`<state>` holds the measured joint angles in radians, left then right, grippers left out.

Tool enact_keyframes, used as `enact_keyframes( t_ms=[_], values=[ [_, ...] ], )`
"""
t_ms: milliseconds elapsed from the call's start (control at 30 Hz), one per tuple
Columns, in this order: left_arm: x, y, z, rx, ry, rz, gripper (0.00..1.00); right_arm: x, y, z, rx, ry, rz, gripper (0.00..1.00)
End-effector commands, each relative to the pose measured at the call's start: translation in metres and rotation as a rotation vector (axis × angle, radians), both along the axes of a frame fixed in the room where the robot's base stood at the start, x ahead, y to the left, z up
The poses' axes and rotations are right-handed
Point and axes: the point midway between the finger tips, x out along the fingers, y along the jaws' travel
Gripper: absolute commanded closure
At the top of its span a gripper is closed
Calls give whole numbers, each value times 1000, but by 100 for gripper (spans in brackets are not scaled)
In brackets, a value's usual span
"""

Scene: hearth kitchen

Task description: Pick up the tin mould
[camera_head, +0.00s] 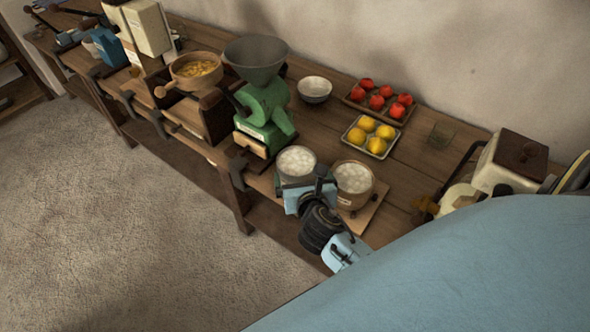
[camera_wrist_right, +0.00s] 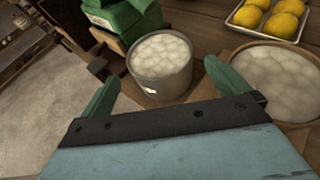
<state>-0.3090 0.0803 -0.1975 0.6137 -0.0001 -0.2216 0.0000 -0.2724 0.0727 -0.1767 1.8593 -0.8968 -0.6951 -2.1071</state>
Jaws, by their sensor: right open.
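The tin mould (camera_head: 284,181) is a round grey tin full of white, lumpy stuff. It stands upright on a board on the wooden bench, left of a similar wooden round mould (camera_head: 352,200). In the right wrist view the tin mould (camera_wrist_right: 160,88) lies ahead, between the lines of the two green fingers. My right gripper (camera_head: 314,186) is at its near right side in the head view, partly covering it. The gripper (camera_wrist_right: 160,82) is open with nothing between its fingers. I cannot tell whether a finger touches the tin. My left gripper is not in view.
A green grinder (camera_head: 265,108) stands close to the left of the tin mould. A tray of yellow fruit (camera_head: 369,134), a tray of red fruit (camera_head: 379,100) and a white bowl (camera_head: 314,88) are behind. The bench's front edge runs close by.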

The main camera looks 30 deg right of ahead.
Motion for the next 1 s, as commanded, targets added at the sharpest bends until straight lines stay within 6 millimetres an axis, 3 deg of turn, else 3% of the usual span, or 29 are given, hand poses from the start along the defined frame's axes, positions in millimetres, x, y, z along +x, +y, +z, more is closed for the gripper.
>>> enact_keyframes(
  t_ms=[167, 433, 600, 933, 1000],
  values=[
    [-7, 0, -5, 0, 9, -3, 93, 22, -9, -10, 0, -1, 0, 0],
    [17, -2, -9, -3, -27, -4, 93, 43, -17, -21, 1, -1, -2, 0],
    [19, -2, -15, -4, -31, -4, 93, 64, -24, -31, 2, -1, -1, 0],
    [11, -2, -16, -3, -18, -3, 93, 70, -27, -33, 1, 1, 1, 0],
    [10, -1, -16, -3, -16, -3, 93, 70, -27, -33, 1, 1, 1, 9]
  ],
)
